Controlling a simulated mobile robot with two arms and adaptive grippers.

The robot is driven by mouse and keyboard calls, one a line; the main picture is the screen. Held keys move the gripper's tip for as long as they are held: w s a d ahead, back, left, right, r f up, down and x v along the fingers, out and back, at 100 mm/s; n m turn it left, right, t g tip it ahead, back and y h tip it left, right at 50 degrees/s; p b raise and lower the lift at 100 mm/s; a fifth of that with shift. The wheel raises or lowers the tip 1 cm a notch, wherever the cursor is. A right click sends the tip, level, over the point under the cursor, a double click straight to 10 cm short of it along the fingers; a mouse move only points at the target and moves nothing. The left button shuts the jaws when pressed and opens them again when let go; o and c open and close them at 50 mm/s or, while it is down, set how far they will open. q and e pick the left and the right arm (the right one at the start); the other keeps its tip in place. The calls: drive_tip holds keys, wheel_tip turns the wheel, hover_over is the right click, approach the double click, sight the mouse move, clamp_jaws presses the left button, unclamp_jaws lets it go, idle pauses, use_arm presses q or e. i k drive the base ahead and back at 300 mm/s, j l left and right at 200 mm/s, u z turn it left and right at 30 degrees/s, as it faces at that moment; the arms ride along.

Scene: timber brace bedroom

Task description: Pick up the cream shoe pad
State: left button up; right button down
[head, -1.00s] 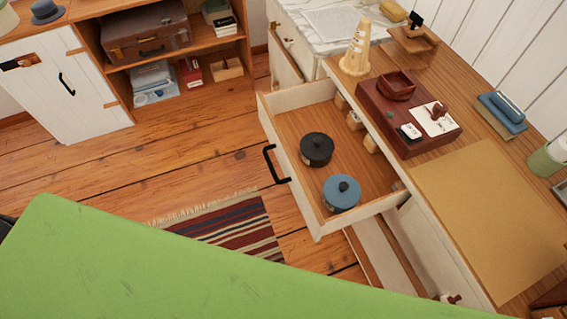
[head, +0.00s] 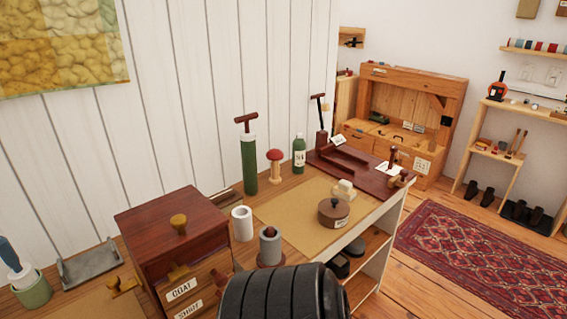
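A small cream block (head: 345,189), which looks like the cream shoe pad, sits on the tan mat (head: 290,206) on the wooden bench. It is just behind a round brown lidded tin (head: 333,212), which seems to hide part of its lower edge. Neither of my grippers shows in the head view. A dark ribbed rounded shape at the bottom middle covers the near part of the bench.
A brown drawer box (head: 172,235) stands on the left. A white cylinder (head: 242,223), a grey spool (head: 270,245), a green pump (head: 249,160), a red-capped stand (head: 275,165) and a green bottle (head: 299,153) surround the mat. A dark red tray (head: 345,165) lies behind.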

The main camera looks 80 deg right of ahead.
sight(344, 190)
drive_tip(key=z, duration=3.15)
drive_tip(key=l+u, duration=0.1)
drive_tip(key=u, duration=0.35)
drive_tip(key=i+l+u, duration=0.2)
drive_tip(key=l, duration=0.25)
drive_tip(key=i+l+u, duration=0.2)
drive_tip(key=l, duration=0.3)
drive_tip(key=l+u, duration=0.15)
drive_tip(key=l, duration=0.3)
drive_tip(key=i+l+u, duration=0.2)
drive_tip(key=l, duration=0.35)
drive_tip(key=k, duration=0.1)
